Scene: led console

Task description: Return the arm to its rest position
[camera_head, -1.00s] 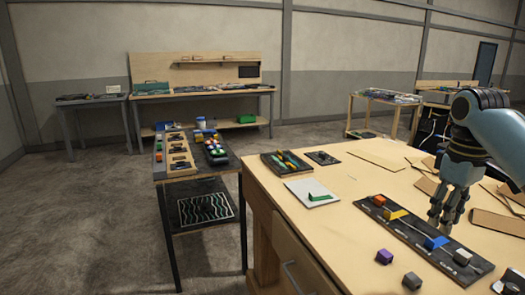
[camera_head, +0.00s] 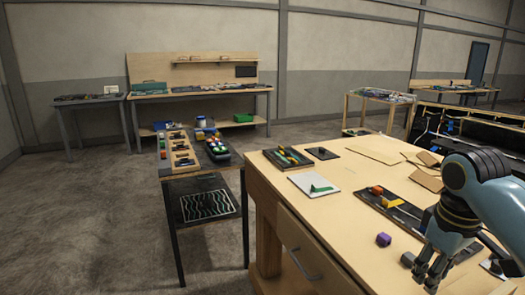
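My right arm comes in from the right edge, and its gripper (camera_head: 428,274) points down over the near right part of the wooden table (camera_head: 345,215). Its fingers look apart, with nothing seen between them. A dark console strip (camera_head: 369,200) lies on the table behind the gripper, carrying an orange block (camera_head: 377,190) and a yellow block (camera_head: 391,201). My arm hides much of the strip's right part. A purple cube (camera_head: 383,239) and a grey cube (camera_head: 408,259) lie left of the gripper. My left gripper is not in view.
A white plate with a green wedge (camera_head: 322,189) and a dark tray (camera_head: 287,158) lie at the table's far left. Flat brown pieces (camera_head: 426,180) lie at the back right. A narrow side table (camera_head: 162,168) stands left, with open floor beyond.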

